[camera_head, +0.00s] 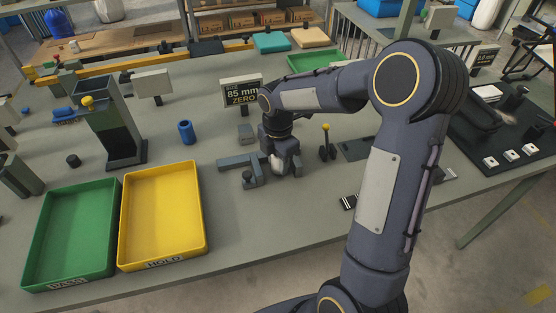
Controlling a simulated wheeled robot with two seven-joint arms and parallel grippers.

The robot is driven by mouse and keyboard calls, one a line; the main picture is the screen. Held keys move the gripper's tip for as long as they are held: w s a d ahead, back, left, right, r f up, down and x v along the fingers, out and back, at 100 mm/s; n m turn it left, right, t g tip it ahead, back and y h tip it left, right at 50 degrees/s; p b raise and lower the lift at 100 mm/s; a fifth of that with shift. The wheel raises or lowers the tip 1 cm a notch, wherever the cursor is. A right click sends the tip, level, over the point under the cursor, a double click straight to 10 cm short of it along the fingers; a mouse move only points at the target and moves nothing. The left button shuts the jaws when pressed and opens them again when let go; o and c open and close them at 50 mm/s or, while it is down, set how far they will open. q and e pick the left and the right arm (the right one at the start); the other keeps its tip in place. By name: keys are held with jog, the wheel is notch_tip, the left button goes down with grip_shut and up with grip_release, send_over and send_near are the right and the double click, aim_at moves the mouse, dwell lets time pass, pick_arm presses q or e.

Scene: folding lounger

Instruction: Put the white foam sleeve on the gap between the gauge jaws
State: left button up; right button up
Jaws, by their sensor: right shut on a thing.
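My right gripper (279,166) is at the middle of the bench, pointing down, and shut on a small white thing (276,164) that looks like the foam sleeve. Only a little of the sleeve shows between the fingers. The grey gauge (236,162) lies low on the bench directly left of and under the gripper, with its jaws (249,178) at the near side. The gripper hides part of the gauge, so I cannot tell whether the sleeve touches the jaws or the gap. My left gripper is not in view.
A yellow tray (204,217) and a green tray (112,235) stand at the front left. A sign reading 85 mm ZERO (242,95) stands behind the gauge. A blue cylinder (186,132) stands left; a yellow-knobbed stand (326,148) is close right. Bare bench lies in front.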

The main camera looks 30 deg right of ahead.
jog(key=shift+f, duration=0.2)
jog(key=o, duration=0.7)
jog(key=shift+r, duration=0.1)
